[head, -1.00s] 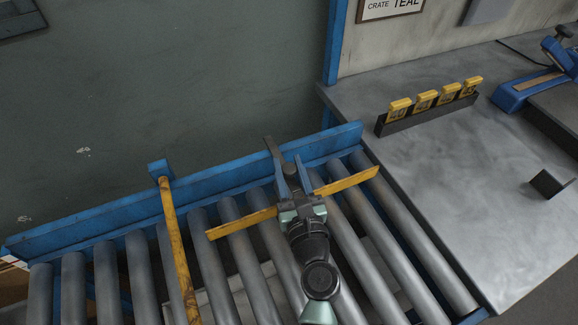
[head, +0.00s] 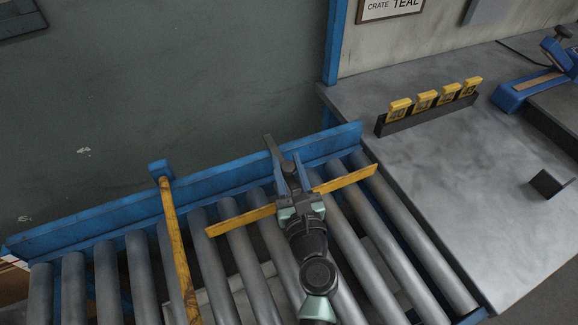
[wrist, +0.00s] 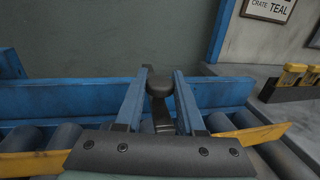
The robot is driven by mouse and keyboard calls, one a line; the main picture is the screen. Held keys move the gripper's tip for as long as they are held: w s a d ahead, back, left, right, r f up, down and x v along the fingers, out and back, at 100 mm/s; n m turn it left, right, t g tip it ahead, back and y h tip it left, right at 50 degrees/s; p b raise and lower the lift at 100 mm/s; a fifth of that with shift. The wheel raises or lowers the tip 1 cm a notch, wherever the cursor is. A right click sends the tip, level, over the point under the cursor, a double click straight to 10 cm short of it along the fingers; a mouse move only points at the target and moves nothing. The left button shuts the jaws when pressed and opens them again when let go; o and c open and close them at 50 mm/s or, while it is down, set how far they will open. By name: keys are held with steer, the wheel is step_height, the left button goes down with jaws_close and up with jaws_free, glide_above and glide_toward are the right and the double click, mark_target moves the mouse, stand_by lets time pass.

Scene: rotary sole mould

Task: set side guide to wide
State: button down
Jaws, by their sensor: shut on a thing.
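The side guide is a yellow bar (head: 348,180) lying across the rollers, roughly along the blue rail. Its middle is hidden behind my gripper; both ends also show in the wrist view (wrist: 250,134). A dark bracket with a round black knob (wrist: 159,82) stands at the guide's middle, and its dark arm (head: 270,146) reaches over the blue rail. My gripper (head: 290,170) is at this knob, with its two blue fingers on either side of it. In the wrist view the fingers (wrist: 160,95) are shut on the knob.
The blue rail (head: 100,217) runs behind the grey rollers (head: 400,235). A yellow bar on a blue post (head: 172,235) crosses the rollers on the left. A metal bench (head: 450,180) at right holds a rack of yellow tags (head: 425,101) and a blue clamp (head: 530,88).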

mark_target(273, 150)
steer(key=w+a, duration=0.1)
steer(key=w, duration=0.1)
steer(key=w+a, duration=0.1)
steer(key=w, duration=0.1)
steer(key=w+a, duration=0.1)
steer(key=w, duration=0.2)
steer(key=shift+w+b, duration=0.1)
steer(key=shift+b, duration=0.2)
steer(key=shift+w+a, duration=0.1)
steer(key=shift+w, duration=0.1)
steer(key=shift+r, duration=0.15)
steer(key=c, duration=0.9)
jaws_free()
steer(key=o, duration=0.4)
steer(key=shift+w+a, duration=0.1)
steer(key=shift+w, duration=0.05)
steer(key=shift+s, duration=0.2)
